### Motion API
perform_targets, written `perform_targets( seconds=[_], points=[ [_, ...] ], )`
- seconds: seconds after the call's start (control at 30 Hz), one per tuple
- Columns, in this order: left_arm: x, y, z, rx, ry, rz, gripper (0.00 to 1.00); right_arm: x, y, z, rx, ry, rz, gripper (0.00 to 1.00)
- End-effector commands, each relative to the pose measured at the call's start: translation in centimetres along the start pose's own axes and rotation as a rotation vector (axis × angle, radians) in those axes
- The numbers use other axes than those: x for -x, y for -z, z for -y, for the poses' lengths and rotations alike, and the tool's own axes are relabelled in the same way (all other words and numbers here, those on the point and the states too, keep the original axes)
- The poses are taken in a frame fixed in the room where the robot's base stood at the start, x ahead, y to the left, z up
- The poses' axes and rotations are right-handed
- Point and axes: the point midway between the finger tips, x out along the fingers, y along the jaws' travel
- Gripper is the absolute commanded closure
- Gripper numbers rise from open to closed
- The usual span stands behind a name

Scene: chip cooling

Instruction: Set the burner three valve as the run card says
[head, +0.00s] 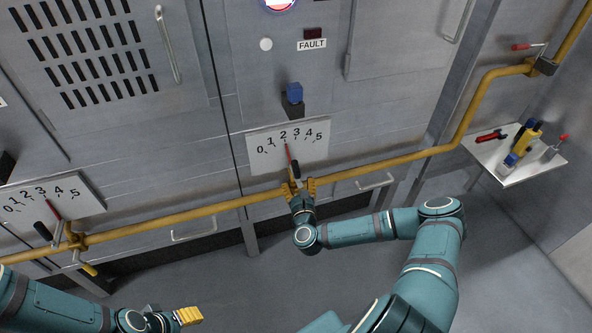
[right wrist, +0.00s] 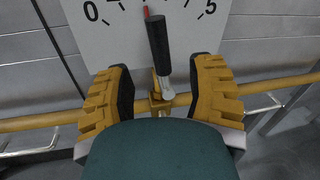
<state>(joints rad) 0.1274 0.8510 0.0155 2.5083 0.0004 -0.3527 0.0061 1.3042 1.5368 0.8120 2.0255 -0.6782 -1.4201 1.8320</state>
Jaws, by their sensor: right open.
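A valve on the yellow gas pipe has a black lever handle (head: 296,171), which also shows in the right wrist view (right wrist: 159,45). Behind it is a white scale plate (head: 262,160) marked 0 to 5. A red pointer (head: 288,153) points at about 2. My right gripper (head: 298,188) is open at this valve. In the right wrist view its yellow fingers (right wrist: 162,82) stand either side of the lever's stem, with gaps on both sides. My left gripper (head: 187,316) is low at the left, away from the valves; its opening is unclear. No run card is recognisable.
Another valve handle (head: 43,231) and scale plate (head: 72,198) are at the left. The yellow pipe (head: 400,158) runs across the cabinet fronts. A FAULT label (head: 312,44) is above. A side shelf (head: 510,174) at the right holds several tools. The floor is clear.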

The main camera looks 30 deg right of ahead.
Motion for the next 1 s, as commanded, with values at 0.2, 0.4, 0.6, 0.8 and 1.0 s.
perform_targets(
  seconds=[0.2,0.4,0.6,0.8,1.0],
  points=[
    [-0.3,-0.1,0.1,-0.001,0.0,0.003,0.45,-4.1,0.0,0.0,0.003,0.001,0.002,0.45],
    [-0.5,-0.2,0.2,-0.002,-0.001,0.005,0.45,-6.3,0.0,0.0,0.002,0.0,0.0,0.45],
    [-0.5,-0.2,0.2,-0.002,-0.001,0.006,0.45,-7.0,0.0,0.0,0.001,-0.001,0.0,0.45],
    [-0.5,-0.3,0.2,-0.002,-0.001,0.006,0.45,-7.0,0.0,0.0,0.001,-0.001,-0.001,0.45],
    [-0.5,-0.2,0.2,-0.002,-0.001,0.006,0.45,-7.0,0.0,0.0,0.002,-0.001,-0.001,1.0]
  ],
)
